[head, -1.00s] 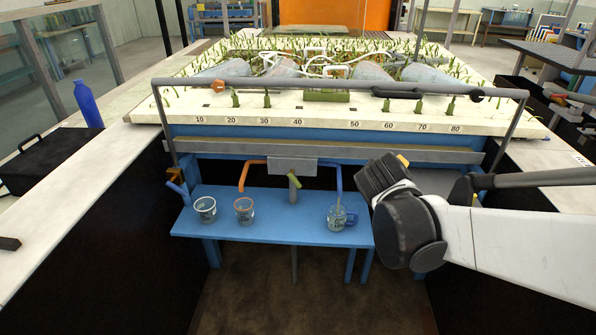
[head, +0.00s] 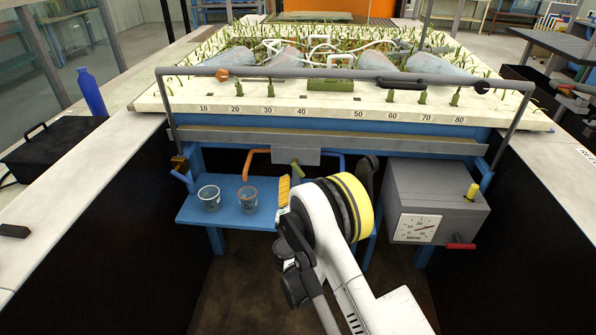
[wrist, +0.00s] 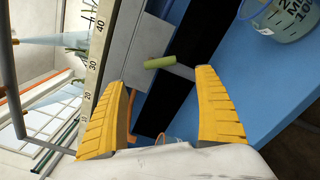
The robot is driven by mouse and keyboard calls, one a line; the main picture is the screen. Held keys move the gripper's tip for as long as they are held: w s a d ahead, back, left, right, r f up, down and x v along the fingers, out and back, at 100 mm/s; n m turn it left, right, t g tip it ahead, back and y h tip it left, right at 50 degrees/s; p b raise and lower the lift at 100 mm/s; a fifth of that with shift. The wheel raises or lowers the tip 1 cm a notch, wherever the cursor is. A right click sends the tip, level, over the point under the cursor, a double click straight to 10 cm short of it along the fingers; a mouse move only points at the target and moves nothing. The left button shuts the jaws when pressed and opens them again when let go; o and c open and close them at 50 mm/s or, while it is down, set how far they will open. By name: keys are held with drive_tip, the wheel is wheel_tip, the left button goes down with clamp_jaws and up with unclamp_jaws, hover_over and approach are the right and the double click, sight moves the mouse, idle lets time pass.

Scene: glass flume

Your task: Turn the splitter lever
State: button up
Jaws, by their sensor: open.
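The splitter lever, a short green handle (head: 297,169), sits at the front of the grey splitter box (head: 285,156) below the flume's front edge. In the wrist view the handle (wrist: 160,62) lies ahead of my gripper, across the gap between the fingers and apart from both. My gripper (wrist: 162,76) is open and empty, with yellow ribbed fingers. In the head view my gripper (head: 284,191) is just below and left of the lever, partly hidden by my wrist. An orange pipe (head: 256,152) and a blue pipe (head: 335,153) leave the box on either side.
A clear cup (head: 209,198) and an orange-rimmed cup (head: 247,199) stand on the blue bench (head: 188,212). A blue-rimmed cup (wrist: 287,18) shows in the wrist view; my arm hides it from the head. A grey box with a dial (head: 432,195) stands at right.

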sight(298, 171)
drive_tip(key=w+b, duration=0.1)
drive_tip(key=w, duration=0.4)
drive_tip(key=w+b, duration=0.1)
drive_tip(key=w, duration=0.3)
drive_tip(key=shift+w+d+f, duration=0.15)
drive_tip(key=shift+w+d, duration=0.05)
drive_tip(key=shift+w, duration=0.65)
drive_tip(key=shift+c, duration=0.2)
drive_tip(key=c, duration=1.1)
